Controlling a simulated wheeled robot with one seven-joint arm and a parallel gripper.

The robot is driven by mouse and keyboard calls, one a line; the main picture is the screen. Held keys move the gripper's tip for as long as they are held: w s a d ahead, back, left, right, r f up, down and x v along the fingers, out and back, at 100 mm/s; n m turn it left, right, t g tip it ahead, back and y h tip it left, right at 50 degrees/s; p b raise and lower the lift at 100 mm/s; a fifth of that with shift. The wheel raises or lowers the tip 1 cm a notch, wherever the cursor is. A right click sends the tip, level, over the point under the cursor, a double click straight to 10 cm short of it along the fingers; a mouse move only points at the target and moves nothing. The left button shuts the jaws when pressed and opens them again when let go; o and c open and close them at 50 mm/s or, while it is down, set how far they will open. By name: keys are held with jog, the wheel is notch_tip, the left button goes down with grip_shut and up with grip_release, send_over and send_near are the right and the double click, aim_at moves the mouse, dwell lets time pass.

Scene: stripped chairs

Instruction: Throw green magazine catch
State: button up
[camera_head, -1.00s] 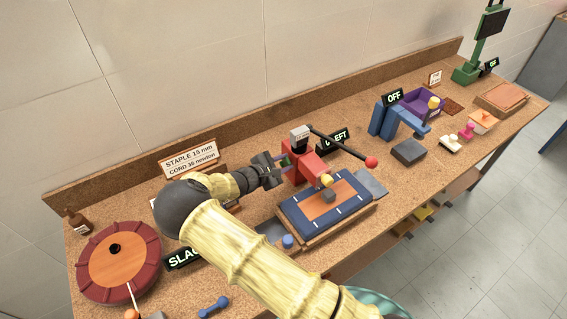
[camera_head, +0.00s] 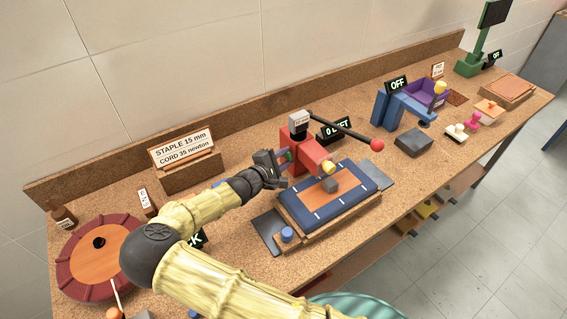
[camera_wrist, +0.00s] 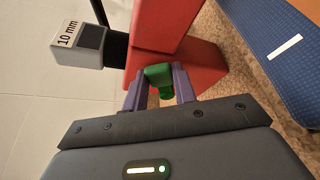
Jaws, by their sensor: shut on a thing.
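The green magazine catch (camera_wrist: 158,76) sticks out from the side of a red stapler-like machine (camera_wrist: 176,45) in the wrist view. My gripper (camera_wrist: 160,90) is shut on the catch, with a purple finger on either side of it. In the head view my gripper (camera_head: 280,160) reaches the left side of the red machine (camera_head: 310,158). The catch is mostly hidden there by my fingers. A grey block marked "10 mm" (camera_wrist: 75,35) sits on the machine, and a black lever with a red knob (camera_head: 377,145) extends to the right.
A blue-edged padded board (camera_head: 350,178) stands just right of and in front of the machine. A "0 LEFT" sign (camera_head: 337,130) is behind it. A sign reading "STAPLE 15 mm CORD 35 newton" (camera_head: 182,148) stands at back left. A blue press (camera_head: 392,110) stands further right.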

jog(key=shift+s+d+f+m+t+b, duration=0.15)
jog(key=shift+f+m+t+b, duration=0.4)
jog(key=shift+b, duration=0.65)
jog(key=shift+r, duration=0.15)
jog(key=o, duration=1)
jog(key=shift+s, duration=0.1)
jog(key=b+v, duration=0.1)
jog(key=v, duration=1.6)
jog(key=shift+r+b, duration=0.15)
jog(key=shift+b, duration=0.2)
jog(key=shift+s, duration=0.1)
